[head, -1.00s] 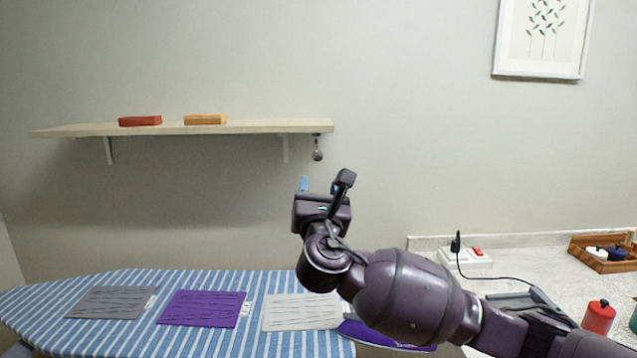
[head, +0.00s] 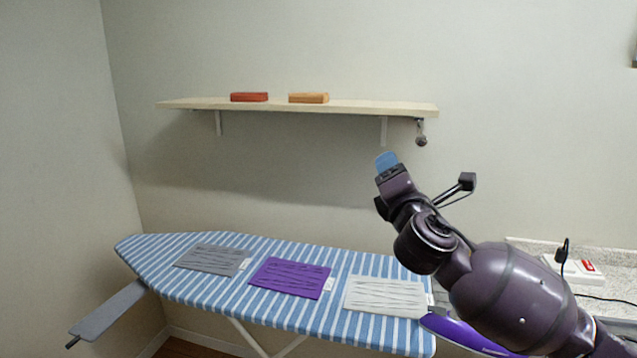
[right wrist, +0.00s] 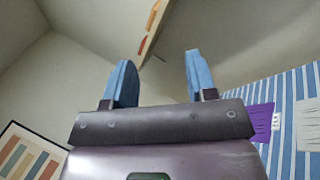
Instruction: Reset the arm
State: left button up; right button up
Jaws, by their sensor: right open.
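My right gripper (head: 386,163) is raised in front of the wall, just below the right end of the shelf in the head view. In the right wrist view its two blue fingers (right wrist: 157,80) stand apart with nothing between them, so it is open and empty. My right arm comes in from the lower right and hides part of the counter and the ironing board's right end. My left gripper is not in view.
A wall shelf (head: 350,106) holds a red folded towel (head: 249,97) and an orange one (head: 309,98). A striped ironing board (head: 340,262) carries grey (head: 213,259), purple (head: 290,277) and white (head: 386,296) cloths. A purple iron (head: 460,333) shows beside my arm.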

jog(key=s+d+f+m+g+y, duration=0.15)
jog(key=s+f+m, duration=0.25)
jog(key=f+m, duration=0.6)
jog(key=s+d+f+m+g+y, duration=0.15)
jog(key=s+f+m+g, duration=0.35)
jog(key=f, duration=0.9)
jog(key=s+d+f+m+g+h, duration=0.1)
jog(key=s+d+f+m, duration=0.2)
jog(key=s+f, duration=0.5)
jog(key=s+d+f+m+g+h, duration=0.1)
jog(key=s+d+f+m+h, duration=0.1)
jog(key=s+f, duration=0.6)
jog(key=s+d+f+m+g+h, duration=0.1)
jog(key=s+d+f+m, duration=0.4)
jog(key=s+f, duration=0.3)
jog(key=shift+s+d+f+h, duration=0.3)
jog(key=shift+s+f+h, duration=0.1)
jog(key=shift+f, duration=0.3)
